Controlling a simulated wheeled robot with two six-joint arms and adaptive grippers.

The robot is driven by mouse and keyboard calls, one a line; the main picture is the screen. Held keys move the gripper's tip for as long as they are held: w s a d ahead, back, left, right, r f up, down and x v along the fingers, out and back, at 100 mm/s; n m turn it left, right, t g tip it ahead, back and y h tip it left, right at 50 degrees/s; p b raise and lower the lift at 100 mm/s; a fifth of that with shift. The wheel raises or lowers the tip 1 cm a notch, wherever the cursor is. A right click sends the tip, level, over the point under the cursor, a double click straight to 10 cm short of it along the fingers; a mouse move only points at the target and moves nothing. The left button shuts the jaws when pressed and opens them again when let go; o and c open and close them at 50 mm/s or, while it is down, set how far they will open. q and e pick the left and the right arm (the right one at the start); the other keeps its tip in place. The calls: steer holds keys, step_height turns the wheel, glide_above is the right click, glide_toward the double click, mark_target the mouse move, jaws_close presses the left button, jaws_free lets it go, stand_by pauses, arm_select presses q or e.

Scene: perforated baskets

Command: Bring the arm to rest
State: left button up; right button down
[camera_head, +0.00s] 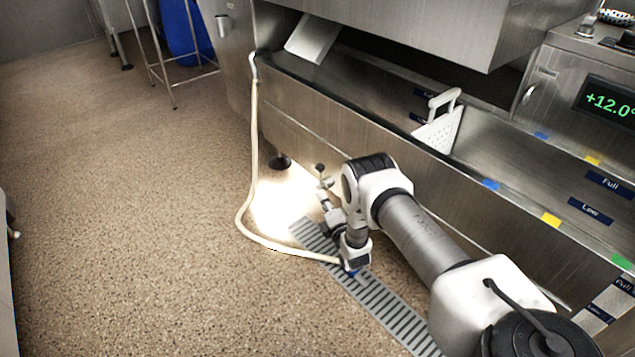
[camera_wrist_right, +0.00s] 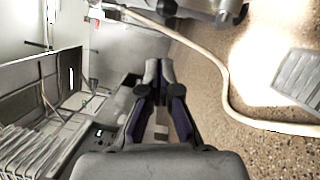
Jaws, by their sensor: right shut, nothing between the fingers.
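My right arm comes in from the lower right of the head view and is bent at the elbow, in front of the steel trough. Its right gripper (camera_head: 323,178) is small there, over the bright patch of floor, and its fingers are hard to make out. In the wrist view the right gripper (camera_wrist_right: 159,66) shows clearly: its two dark fingers meet at the tips with nothing between them. My left gripper is not in view.
A steel trough (camera_head: 330,104) holds a white perforated basket (camera_head: 440,130). A pale hose (camera_head: 251,160) hangs from the trough and runs along the floor close to my right wrist. A floor grate (camera_head: 385,310) lies below. Open floor is at left.

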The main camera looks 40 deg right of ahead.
steer(key=d+p+v, duration=0.1)
steer(key=v, duration=0.3)
steer(key=w+a+r+y, duration=0.25)
steer(key=a+r, duration=0.25)
steer(key=a, duration=0.4)
steer(key=s+a+f+m+g, duration=0.3)
steer(key=s+a+f+g, duration=0.15)
steer(key=s+a, duration=0.2)
steer(key=s+a+f+m+g+y, duration=0.15)
steer(key=s+m+g, duration=0.6)
steer(key=s, duration=0.85)
steer(key=s+a+f+m+g, duration=0.25)
steer(key=s+m+g, duration=0.5)
steer(key=s, duration=0.85)
arm_select(q)
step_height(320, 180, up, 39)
steer(key=p, duration=3.7)
arm_select(e)
step_height(320, 180, up, 38)
steer(key=shift+w+a+f+m+t, duration=0.2)
steer(key=shift+w+a+m+t, duration=0.15)
steer(key=shift+a+m+t, duration=0.1)
